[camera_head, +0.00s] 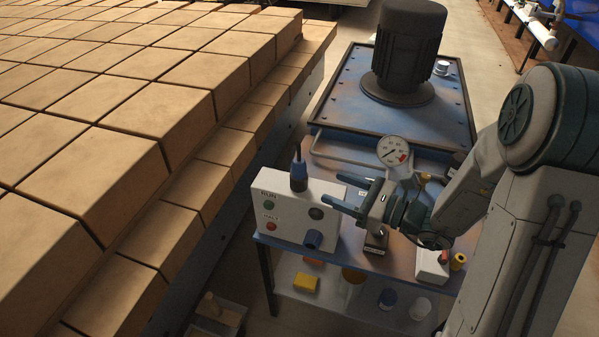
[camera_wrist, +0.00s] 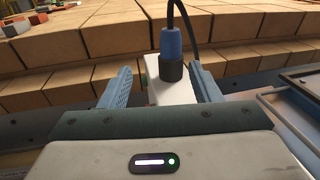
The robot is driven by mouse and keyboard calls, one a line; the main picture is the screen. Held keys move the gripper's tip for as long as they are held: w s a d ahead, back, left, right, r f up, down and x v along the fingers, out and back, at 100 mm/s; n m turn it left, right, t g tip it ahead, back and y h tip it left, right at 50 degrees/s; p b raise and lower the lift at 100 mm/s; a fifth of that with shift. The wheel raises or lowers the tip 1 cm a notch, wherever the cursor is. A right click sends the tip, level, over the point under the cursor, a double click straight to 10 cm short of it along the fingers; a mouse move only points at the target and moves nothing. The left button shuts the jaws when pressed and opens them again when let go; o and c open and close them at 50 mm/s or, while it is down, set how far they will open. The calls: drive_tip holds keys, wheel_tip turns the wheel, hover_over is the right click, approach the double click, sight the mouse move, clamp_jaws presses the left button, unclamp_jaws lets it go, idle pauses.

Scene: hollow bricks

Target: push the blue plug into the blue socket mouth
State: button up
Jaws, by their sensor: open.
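The blue plug (camera_head: 299,168) stands upright on top of a white control box (camera_head: 335,191), with a dark collar at its lower end. In the wrist view the plug (camera_wrist: 170,42) has a dark cable rising from its top and shows ahead, between the two finger lines. A short blue cylinder (camera_head: 313,239) sticks out low on the box front and looks like the blue socket; its mouth is not clear. My gripper (camera_head: 341,196) is open and empty, right of the plug, its blue fingers pointing at it, apart from it.
The box front has green and red buttons and a dark round fitting (camera_head: 316,213). Stacked bricks (camera_head: 120,110) fill the left. A small white block (camera_head: 432,265) sits at the bench's right.

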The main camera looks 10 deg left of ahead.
sight(299, 169)
drive_tip(key=shift+w+d+f+m+t, duration=0.1)
drive_tip(key=shift+w+f+m+t, duration=0.15)
drive_tip(key=shift+w+m+t, duration=0.2)
drive_tip(key=shift+w+a, duration=0.2)
drive_tip(key=shift+a, duration=0.05)
drive_tip(key=p+x, duration=0.1)
drive_tip(key=x, duration=1.2)
drive_tip(key=shift+f+p, duration=0.1)
drive_tip(key=shift+p, duration=0.25)
drive_tip(key=c, duration=1.1)
